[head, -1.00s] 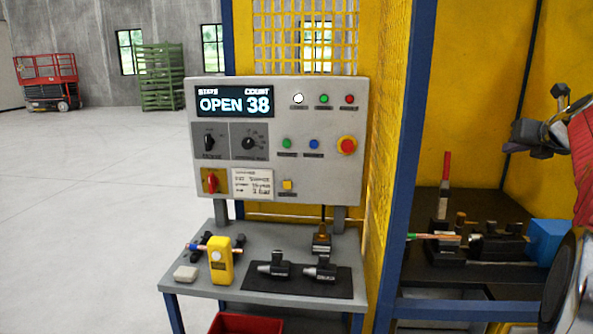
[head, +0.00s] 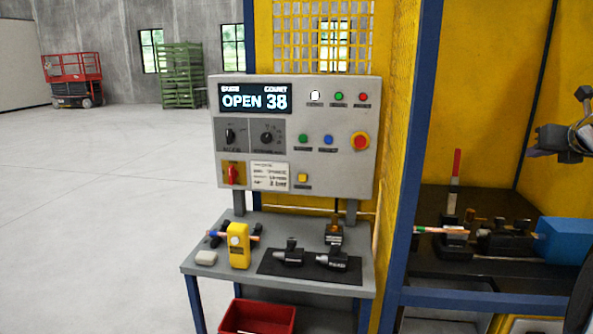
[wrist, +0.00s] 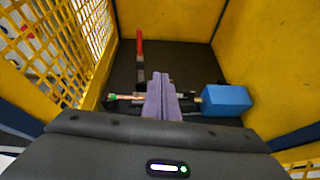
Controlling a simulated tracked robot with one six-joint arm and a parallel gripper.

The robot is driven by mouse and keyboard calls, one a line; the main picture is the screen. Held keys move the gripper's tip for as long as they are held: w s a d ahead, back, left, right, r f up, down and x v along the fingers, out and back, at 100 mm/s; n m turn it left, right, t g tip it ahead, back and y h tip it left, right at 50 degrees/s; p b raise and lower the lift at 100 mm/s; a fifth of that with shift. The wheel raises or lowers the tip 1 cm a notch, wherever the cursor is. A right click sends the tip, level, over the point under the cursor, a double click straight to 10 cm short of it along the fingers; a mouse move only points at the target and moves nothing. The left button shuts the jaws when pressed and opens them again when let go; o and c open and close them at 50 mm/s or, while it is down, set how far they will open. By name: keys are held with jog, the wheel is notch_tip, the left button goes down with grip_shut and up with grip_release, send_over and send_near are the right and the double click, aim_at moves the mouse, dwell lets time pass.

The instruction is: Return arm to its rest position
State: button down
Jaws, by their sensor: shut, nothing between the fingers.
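My gripper (wrist: 161,78) is in the middle of the wrist view, its two purple-grey fingers together with nothing between them. It points into the yellow-walled booth, above the black bench. In the head view part of my gripper (head: 566,140) shows at the right edge, raised above the bench and apart from it. A copper tube (head: 430,230) lies in the black fixture (head: 455,242) on the bench; it also shows in the wrist view (wrist: 130,97), left of the fingers. The fingers hide part of the fixture there.
A blue block (head: 562,239) and a red upright handle (head: 456,163) are on the bench. A blue post (head: 410,180) and yellow mesh stand left of it. The control panel (head: 300,190) reads OPEN 38; below it a grey table (head: 215,270) holds tools. The floor at left is clear.

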jog(key=s+a+f+n+g, duration=0.2)
jog(key=s+f+n, duration=0.1)
jog(key=f+n, duration=0.7)
jog(key=s+a+f+n+g+y, duration=0.2)
jog(key=s+a+f+n, duration=0.2)
jog(key=a+f+n, duration=0.35)
jog(key=s+a+f+n+g, duration=0.1)
jog(key=s+a+f+n, duration=0.2)
jog(key=s+a+n, duration=0.4)
jog(key=s+a+f+n+y, duration=0.1)
jog(key=s+a+f+n, duration=0.2)
jog(key=s+a+n, duration=0.5)
jog(key=s+a+f+n+g+y, duration=0.1)
jog(key=s+a+f+n, duration=0.3)
jog(key=a, duration=2)
jog(key=s+n, duration=0.4)
jog(key=shift+s+a+g, duration=0.25)
jog(key=shift+s+g, duration=0.05)
jog(key=shift+s, duration=0.1)
jog(key=shift+r, duration=0.1)
